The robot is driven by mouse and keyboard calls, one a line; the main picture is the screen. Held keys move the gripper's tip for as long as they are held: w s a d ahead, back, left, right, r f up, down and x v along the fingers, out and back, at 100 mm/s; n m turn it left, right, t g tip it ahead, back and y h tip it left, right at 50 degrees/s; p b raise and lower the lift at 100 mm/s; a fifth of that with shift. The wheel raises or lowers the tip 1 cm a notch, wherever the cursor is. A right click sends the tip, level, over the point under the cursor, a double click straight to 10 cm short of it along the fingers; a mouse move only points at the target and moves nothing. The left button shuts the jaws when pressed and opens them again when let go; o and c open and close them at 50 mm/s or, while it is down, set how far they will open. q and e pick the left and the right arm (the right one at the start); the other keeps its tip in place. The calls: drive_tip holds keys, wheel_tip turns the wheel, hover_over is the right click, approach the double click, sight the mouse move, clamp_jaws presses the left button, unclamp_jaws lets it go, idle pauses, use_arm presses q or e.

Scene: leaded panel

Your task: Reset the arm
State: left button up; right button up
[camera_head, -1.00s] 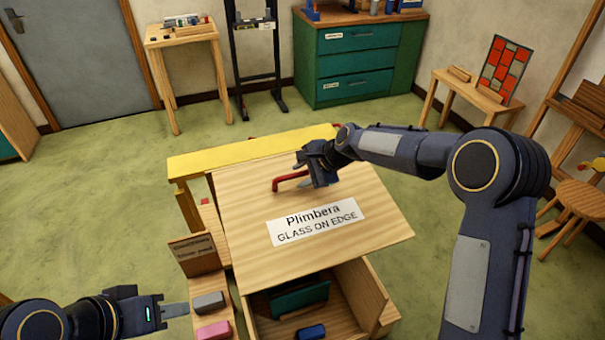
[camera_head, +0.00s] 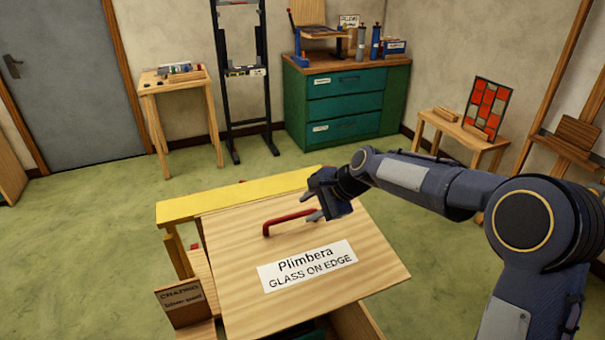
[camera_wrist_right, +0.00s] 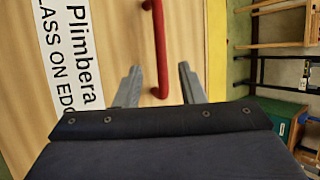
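A wooden lid (camera_head: 240,290) with the label "Plimbera GLASS ON EDGE" (camera_head: 307,265) lies on a crate and carries a red handle (camera_head: 288,220). My right gripper (camera_head: 314,207) is at the handle's right end. In the right wrist view, its two fingers (camera_wrist_right: 160,78) are apart, and the red handle (camera_wrist_right: 159,45) shows between them without either finger touching it. The gap in height between fingers and handle is hard to judge. My left gripper is out of view.
A yellow beam (camera_head: 235,196) runs along the lid's far edge. A "CRATING" sign (camera_head: 181,302) stands at the lid's left. A green cabinet (camera_head: 345,102), a side table (camera_head: 178,86) and a low bench (camera_head: 462,130) stand farther back. Open floor lies between.

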drive_tip(key=s+d+r+n+h, duration=0.1)
drive_tip(key=s+d+r+n, duration=0.3)
drive_tip(key=s, duration=0.5)
drive_tip(key=s+d+r+n, duration=0.1)
drive_tip(key=s+d+r, duration=0.1)
drive_tip(key=s+d, duration=0.55)
drive_tip(key=s+d+f+n+h, duration=0.1)
drive_tip(key=s+f+n, duration=0.2)
drive_tip(key=s, duration=0.6)
drive_tip(key=s+d+f+n+t, duration=0.1)
drive_tip(key=s+f+n, duration=0.2)
drive_tip(key=s, duration=0.7)
drive_tip(key=shift+s+d+h, duration=0.15)
drive_tip(key=shift+s+h, duration=0.05)
drive_tip(key=shift+h, duration=0.2)
